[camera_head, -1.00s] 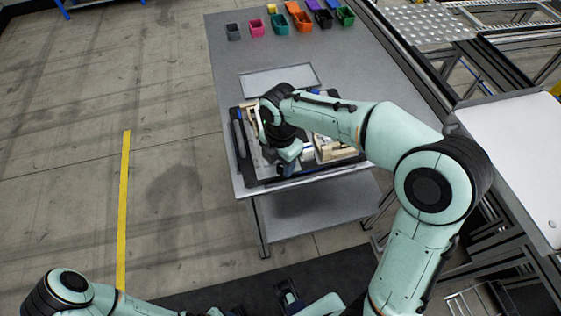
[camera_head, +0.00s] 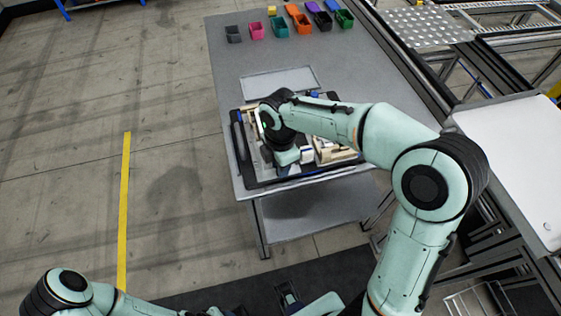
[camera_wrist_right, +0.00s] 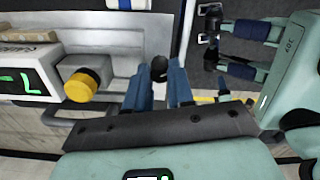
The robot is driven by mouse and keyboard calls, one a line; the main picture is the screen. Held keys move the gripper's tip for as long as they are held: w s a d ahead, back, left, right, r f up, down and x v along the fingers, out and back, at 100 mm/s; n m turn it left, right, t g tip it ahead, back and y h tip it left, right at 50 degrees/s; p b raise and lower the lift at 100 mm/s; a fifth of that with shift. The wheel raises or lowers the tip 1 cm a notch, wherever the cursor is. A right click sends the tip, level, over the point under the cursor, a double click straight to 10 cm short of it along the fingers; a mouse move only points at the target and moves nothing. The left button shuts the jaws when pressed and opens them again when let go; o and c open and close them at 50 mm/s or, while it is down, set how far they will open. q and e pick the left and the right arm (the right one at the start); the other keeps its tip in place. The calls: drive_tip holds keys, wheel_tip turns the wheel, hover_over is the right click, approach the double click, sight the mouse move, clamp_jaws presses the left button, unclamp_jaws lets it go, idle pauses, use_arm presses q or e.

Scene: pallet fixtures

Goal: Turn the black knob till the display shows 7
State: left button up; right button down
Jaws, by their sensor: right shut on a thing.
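The black knob (camera_wrist_right: 160,68) shows in the right wrist view between the blue fingertips of my right gripper (camera_wrist_right: 163,76), which is shut on it. A display (camera_wrist_right: 28,78) at the left edge shows green marks like "-L" in this view, partly cut off; the L shape resembles an upside-down 7. In the head view my right wrist hides the knob and display above the black-framed board (camera_head: 240,150).
A yellow knob (camera_wrist_right: 82,86) sits between the display and my right gripper. The board lies on a grey table (camera_head: 225,80) with a pale panel (camera_head: 278,82) behind it. Several small coloured bins (camera_head: 279,27) stand at the table's far end.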

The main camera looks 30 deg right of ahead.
idle(0.3)
drive_tip(key=c, duration=1)
unclamp_jaws()
use_arm(q)
drive_tip(key=r+p, duration=0.1)
drive_tip(key=w+r+p, duration=0.1)
drive_tip(key=shift+r, duration=0.3)
use_arm(e)
wheel_tip(320, 180, up, 13)
drive_tip(key=shift+r, duration=0.2)
